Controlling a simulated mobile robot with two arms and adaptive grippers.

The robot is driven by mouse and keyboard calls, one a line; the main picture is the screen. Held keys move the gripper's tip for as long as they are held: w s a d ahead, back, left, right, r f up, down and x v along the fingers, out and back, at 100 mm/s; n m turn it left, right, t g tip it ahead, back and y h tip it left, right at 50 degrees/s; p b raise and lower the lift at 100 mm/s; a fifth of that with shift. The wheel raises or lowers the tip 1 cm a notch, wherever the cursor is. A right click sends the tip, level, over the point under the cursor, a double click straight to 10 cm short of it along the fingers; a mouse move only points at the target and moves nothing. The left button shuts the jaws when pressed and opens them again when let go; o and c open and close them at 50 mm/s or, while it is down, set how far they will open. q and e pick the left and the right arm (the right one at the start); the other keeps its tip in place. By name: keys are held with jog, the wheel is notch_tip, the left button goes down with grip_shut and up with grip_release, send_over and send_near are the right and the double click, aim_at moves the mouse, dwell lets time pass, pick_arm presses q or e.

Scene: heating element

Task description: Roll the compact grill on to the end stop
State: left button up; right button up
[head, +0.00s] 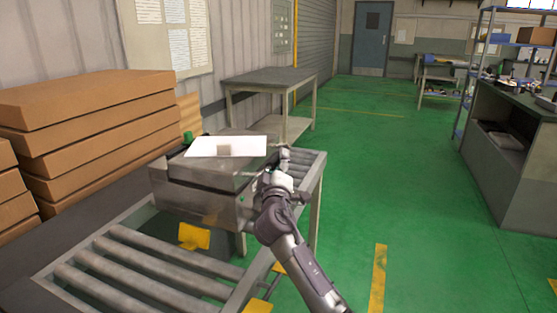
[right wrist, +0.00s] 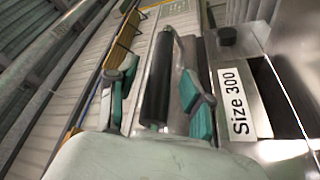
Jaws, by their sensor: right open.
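The compact grill (head: 205,190) is a boxy metal unit standing on the roller conveyor (head: 150,268), with a white sheet (head: 228,147) on top. My right gripper (head: 284,160) is at the grill's right side, near its far corner. In the right wrist view the open right gripper (right wrist: 152,92) has its teal-padded fingers on either side of a dark cylindrical bar (right wrist: 160,80), apparently a handle. I cannot tell whether they touch it. The grill's metal side (right wrist: 285,100) with a "Size 300" label (right wrist: 238,103) is beside the right finger. I cannot make out the end stop. My left gripper is not in view.
Several stacked cardboard boxes (head: 85,120) stand at the left. Bare rollers lie in front of the grill, and a short stretch of conveyor (head: 308,162) shows beyond it. A grey table (head: 268,78) stands further back. Green floor (head: 400,190) is clear to the right.

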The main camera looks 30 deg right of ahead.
jog(key=shift+x, duration=1.05)
grip_shut()
